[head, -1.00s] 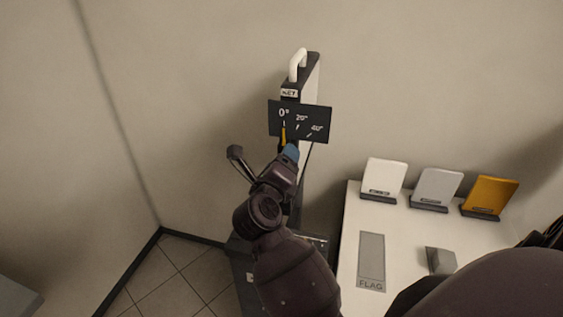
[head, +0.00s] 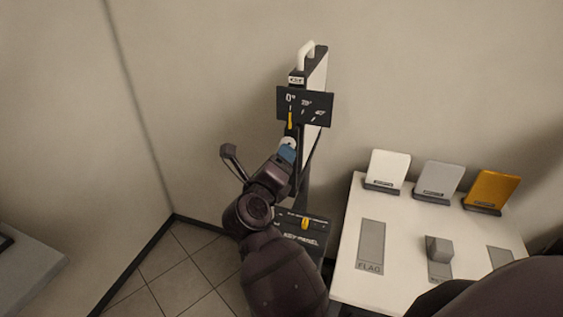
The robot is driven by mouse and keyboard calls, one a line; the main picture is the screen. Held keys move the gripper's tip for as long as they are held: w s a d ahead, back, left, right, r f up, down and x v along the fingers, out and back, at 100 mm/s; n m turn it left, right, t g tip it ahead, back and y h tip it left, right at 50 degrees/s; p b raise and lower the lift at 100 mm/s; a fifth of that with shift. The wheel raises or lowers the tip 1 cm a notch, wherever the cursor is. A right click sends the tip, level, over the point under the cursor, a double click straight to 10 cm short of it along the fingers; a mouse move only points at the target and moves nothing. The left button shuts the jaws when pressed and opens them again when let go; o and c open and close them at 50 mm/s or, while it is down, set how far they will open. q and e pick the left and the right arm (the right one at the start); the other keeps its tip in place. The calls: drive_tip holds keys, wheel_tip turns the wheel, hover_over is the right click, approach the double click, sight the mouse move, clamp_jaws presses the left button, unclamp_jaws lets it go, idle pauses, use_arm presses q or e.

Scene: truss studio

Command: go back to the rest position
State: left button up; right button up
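My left arm reaches up from the bottom middle of the head view. Its gripper (head: 282,159) is just below a black dial plate (head: 318,107) marked from 0° upward, on a tall stand. The wrist hides the fingers, so I cannot tell whether they are open or whether they touch anything. A blue part with a pale end (head: 287,149) shows at the tip of the arm. The yellow pointer (head: 290,121) on the dial stands at 0°. A dark link at the lower right looks like part of my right arm; its gripper is out of view.
A key panel (head: 309,238) with a yellow knob is below the dial. To the right, a white table (head: 402,235) holds a white, a grey and an orange plate on stands, a grey block (head: 439,249) and a FLAG patch. A grey surface (head: 28,262) is at the left; tiled floor lies between.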

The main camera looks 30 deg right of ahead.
use_arm(q)
drive_tip(key=shift+w+r, duration=0.1)
drive_tip(key=shift+w, duration=0.1)
use_arm(e)
drive_tip(key=shift+w, duration=0.1)
drive_tip(key=w+a+r+n+t+y, duration=0.1)
drive_tip(key=a+r+n+t+y, duration=0.45)
drive_tip(key=n+t, duration=0.65)
drive_tip(key=s+a+f+n+g+y, duration=0.15)
drive_tip(key=a+f+n+y, duration=0.25)
drive_tip(key=f+n+y, duration=0.9)
drive_tip(key=s+d+f+n+g+h+b, duration=0.1)
drive_tip(key=s+d+f+n+g+h, duration=0.1)
drive_tip(key=s+f+n+g, duration=0.4)
drive_tip(key=s+d+f+n+g+h+b, duration=0.1)
drive_tip(key=s+d+f+n, duration=0.2)
drive_tip(key=f, duration=0.5)
use_arm(q)
drive_tip(key=shift+w+d+f+b, duration=0.1)
drive_tip(key=shift+w+f+b, duration=0.4)
drive_tip(key=shift+f, duration=0.25)
use_arm(e)
drive_tip(key=s+d+f+n+g+h, duration=0.2)
drive_tip(key=s+d+f+g, duration=0.1)
drive_tip(key=s+f, duration=0.7)
drive_tip(key=shift+s+d+f, duration=0.2)
drive_tip(key=shift+s+d, duration=0.55)
drive_tip(key=shift+s, duration=0.15)
